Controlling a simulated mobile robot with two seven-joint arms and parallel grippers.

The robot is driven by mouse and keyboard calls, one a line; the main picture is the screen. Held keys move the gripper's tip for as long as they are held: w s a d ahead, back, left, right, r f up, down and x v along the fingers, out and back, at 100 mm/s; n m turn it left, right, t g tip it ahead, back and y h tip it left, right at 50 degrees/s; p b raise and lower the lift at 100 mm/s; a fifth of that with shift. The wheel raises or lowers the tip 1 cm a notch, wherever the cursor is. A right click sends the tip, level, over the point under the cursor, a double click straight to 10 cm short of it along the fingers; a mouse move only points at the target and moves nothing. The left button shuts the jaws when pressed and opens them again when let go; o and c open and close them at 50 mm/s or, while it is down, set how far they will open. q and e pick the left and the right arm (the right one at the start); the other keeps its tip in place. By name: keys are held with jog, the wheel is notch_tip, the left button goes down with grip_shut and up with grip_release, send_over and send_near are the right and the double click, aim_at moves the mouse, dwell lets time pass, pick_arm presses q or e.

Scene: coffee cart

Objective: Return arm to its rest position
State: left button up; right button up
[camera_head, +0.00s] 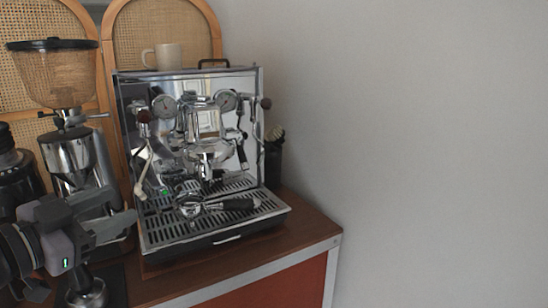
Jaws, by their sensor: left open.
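My left gripper (108,222) is at the lower left, in front of the grinder and just left of the espresso machine. Its two fingers are apart with nothing between them. The rest of my left arm comes in from the left edge. The chrome espresso machine (205,145) stands on the cart. A portafilter (225,205) with a dark handle lies on the machine's drip tray (225,226), apart from my gripper. My right gripper is not in view.
A coffee grinder (70,150) with a clear hopper stands behind my left gripper. A white mug (167,57) sits on the machine. A metal tamper-like object (88,290) is below the gripper. The brown cart top (255,255) is bare at front right; a grey wall is at right.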

pick_arm(q)
jog(key=s+d+f+n+g+y, duration=0.1)
jog(key=s+f+n+g+y, duration=0.2)
jog(key=f, duration=0.8)
jog(key=s+d+f+n+g+y, duration=0.15)
jog(key=s+f, duration=0.25)
jog(key=f, duration=0.7)
jog(key=s+d+f+n+g+y, duration=0.1)
jog(key=s+f+n+g, duration=0.1)
jog(key=s+f+g, duration=0.5)
jog(key=s+f+n+g+y, duration=0.15)
jog(key=s+f, duration=0.35)
jog(key=s, duration=0.6)
jog(key=w+d+f+t+h+p, duration=0.1)
jog(key=w+d+f+t+p, duration=0.1)
jog(key=w+f+t, duration=0.4)
jog(key=shift+w+d+f+t+h, duration=0.35)
jog(key=shift+w+d+t, duration=0.1)
jog(key=shift+t, duration=0.55)
